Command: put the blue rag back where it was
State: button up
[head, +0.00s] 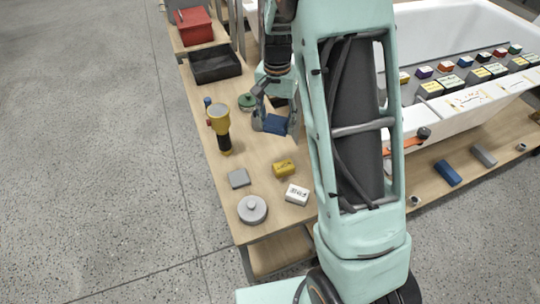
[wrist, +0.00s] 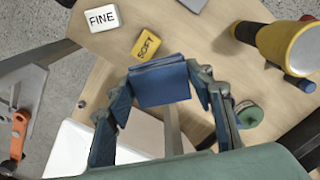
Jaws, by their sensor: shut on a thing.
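The blue rag (head: 274,124) is a folded dark-blue pad. My gripper (head: 272,112) is shut on it and holds it over the wooden bench (head: 196,100). In the wrist view the rag (wrist: 162,84) sits between the two fingertips, with its folded layers showing. Its height above the bench is hard to tell. A yellow block marked SOFT (wrist: 145,45) and a white block marked FINE (wrist: 101,18) lie on the bench beyond it.
A yellow-and-black torch-like tool (head: 220,128) stands left of the rag, with a green round item (head: 246,102) close by. A white tub (head: 455,115) is at right.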

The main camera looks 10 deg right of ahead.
aim_at(271, 149)
jog(key=w+f+m+b, duration=0.2)
jog(key=f+m+b, duration=0.1)
jog(key=f, duration=0.3)
jog(key=w+f+m+b, duration=0.3)
jog(key=f+b, duration=0.1)
jog(key=f, duration=0.2)
jog(key=w+f+m+b, duration=0.3)
jog(key=f+m+b, duration=0.1)
jog(key=f, duration=0.2)
jog(key=shift+w+f, duration=0.25)
jog(key=shift+f, duration=0.1)
jog(key=shift+f+b, duration=0.15)
jog(key=shift+b, duration=0.15)
jog(key=o, duration=1.1)
notch_tip(271, 149, up, 12)
jog(key=p, duration=0.2)
jog(key=shift+r, duration=0.25)
